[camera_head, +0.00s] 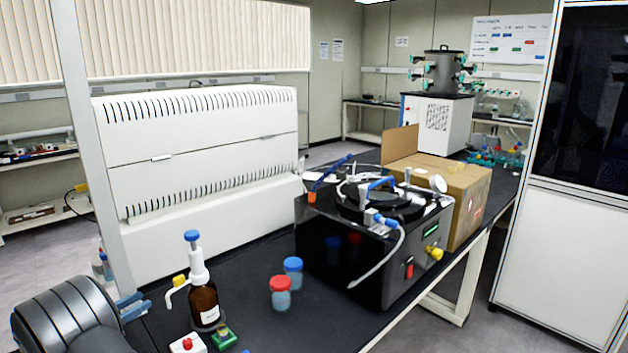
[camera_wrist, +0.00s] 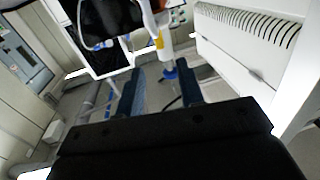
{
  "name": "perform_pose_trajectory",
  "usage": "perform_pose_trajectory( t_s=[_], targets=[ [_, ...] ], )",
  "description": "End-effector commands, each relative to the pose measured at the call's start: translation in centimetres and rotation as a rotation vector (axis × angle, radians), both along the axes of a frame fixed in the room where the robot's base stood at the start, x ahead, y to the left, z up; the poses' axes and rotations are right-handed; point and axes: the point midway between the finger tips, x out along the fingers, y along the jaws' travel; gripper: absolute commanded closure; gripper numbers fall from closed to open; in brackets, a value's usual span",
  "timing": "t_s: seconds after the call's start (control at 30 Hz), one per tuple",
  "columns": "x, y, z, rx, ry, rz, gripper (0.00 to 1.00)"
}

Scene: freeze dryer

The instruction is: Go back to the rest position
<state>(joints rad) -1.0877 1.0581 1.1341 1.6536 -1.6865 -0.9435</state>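My gripper (camera_head: 132,306) is low at the left in the head view, with its blue fingers pointing right toward the bench. In the wrist view my gripper (camera_wrist: 157,92) has its two blue fingers well apart, with nothing held between them. A brown bottle (camera_head: 205,304) with a white pump and blue cap stands upright on the black bench, right of the fingers and apart from them. The freeze dryer (camera_head: 437,118), a white cabinet with a dark chamber on top, stands in the far background.
Red-capped (camera_head: 281,292) and blue-capped (camera_head: 293,271) jars stand on the bench beside a black device (camera_head: 342,262) with a hose. A cardboard box (camera_head: 468,204) is behind it. A white slatted unit (camera_head: 200,150) lines the back. A white post (camera_head: 92,140) rises near my arm.

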Motion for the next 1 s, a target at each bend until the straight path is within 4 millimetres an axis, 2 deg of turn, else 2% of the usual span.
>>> perform_pose_trajectory(
  t_s=[0.1,0.6,1.0],
  targets=[
    [2.1,-1.6,0.0,0.000,0.000,-0.004,0.65],
    [10.2,-7.6,0.0,-0.001,0.001,-0.004,0.65],
    [9.6,-8.1,0.0,-0.002,0.001,0.147,0.65]
  ],
)
